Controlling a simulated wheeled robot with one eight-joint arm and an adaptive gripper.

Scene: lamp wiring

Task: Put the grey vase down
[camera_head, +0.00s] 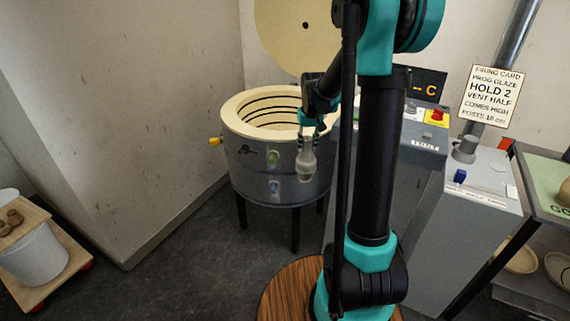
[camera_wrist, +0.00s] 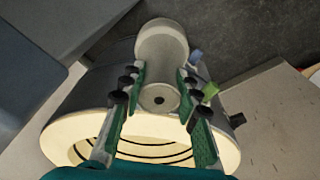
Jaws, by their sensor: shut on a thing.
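The grey vase (camera_head: 306,160) hangs from my gripper (camera_head: 308,130) in the head view, neck up, in front of the kiln's near outer wall. In the wrist view the vase (camera_wrist: 162,45) shows its rounded body and narrow neck with a dark mouth. My gripper's fingers (camera_wrist: 158,85) are shut on the neck, one on each side. The round kiln (camera_head: 240,125) is open, with its cream lid (camera_head: 295,35) raised behind it. In the wrist view the kiln's cream rim (camera_wrist: 75,130) lies below and behind the fingers.
A grey control box (camera_head: 420,138) with a red knob stands right of the kiln. A grey cabinet (camera_head: 480,190) and a shelf rack (camera_head: 545,190) stand further right. A low trolley (camera_head: 60,270) with a white bucket (camera_head: 35,255) is at left. Dark floor (camera_head: 190,250) is clear between.

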